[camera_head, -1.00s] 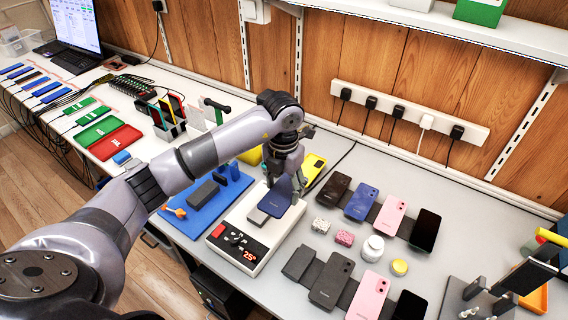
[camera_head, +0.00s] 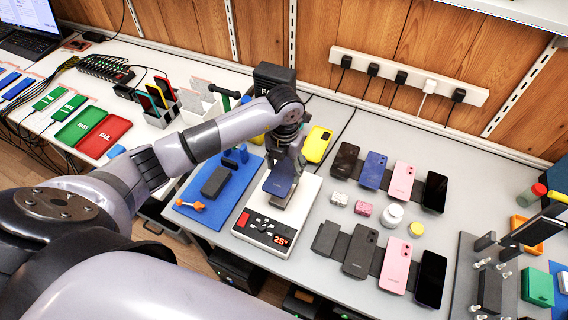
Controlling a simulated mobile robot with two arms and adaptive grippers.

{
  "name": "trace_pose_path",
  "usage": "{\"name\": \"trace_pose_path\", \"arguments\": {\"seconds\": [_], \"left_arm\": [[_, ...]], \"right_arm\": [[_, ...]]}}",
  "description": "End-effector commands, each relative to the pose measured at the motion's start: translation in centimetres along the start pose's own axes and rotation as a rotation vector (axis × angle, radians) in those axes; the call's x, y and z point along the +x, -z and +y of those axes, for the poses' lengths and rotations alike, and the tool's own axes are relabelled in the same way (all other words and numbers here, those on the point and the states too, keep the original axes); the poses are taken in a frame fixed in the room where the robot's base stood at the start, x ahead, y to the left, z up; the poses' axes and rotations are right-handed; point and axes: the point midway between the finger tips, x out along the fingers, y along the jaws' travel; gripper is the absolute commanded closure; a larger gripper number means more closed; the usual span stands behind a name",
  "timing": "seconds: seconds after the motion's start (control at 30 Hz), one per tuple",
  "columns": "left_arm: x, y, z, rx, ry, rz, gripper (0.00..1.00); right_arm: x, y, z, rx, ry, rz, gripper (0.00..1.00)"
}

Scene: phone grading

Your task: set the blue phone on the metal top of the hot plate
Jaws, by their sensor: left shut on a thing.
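The dark blue phone (camera_head: 280,179) is in my left gripper (camera_head: 287,163), over the hot plate. The gripper is shut on the phone's upper end, and the phone looks tilted. The hot plate (camera_head: 305,206) has a white body, a dark control panel with a red switch, and a red display reading 25°. Part of its grey metal top (camera_head: 284,202) shows below the phone; the phone and gripper hide the rest. I cannot tell whether the phone touches the metal. My right gripper is not in view.
A blue mat (camera_head: 222,213) with a dark block (camera_head: 215,181) lies left of the hot plate. A yellow phone (camera_head: 318,143) lies behind it. Two rows of phones, including another blue one (camera_head: 374,169), and small jars stand to the right. A fixture fills the far right.

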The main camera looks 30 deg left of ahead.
Motion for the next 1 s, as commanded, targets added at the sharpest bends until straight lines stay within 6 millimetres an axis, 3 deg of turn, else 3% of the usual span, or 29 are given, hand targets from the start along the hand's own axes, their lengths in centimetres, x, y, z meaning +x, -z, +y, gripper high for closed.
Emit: {"name": "trace_pose_path", "arguments": {"seconds": [0.6, 1.0], "left_arm": [[6.2, 0.0, 0.0, 0.000, -0.001, 0.000, 0.91], [7.1, -0.1, 0.0, 0.000, 0.000, -0.001, 0.91]], "right_arm": [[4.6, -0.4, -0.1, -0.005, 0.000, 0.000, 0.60], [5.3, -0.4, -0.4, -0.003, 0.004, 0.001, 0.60]]}}
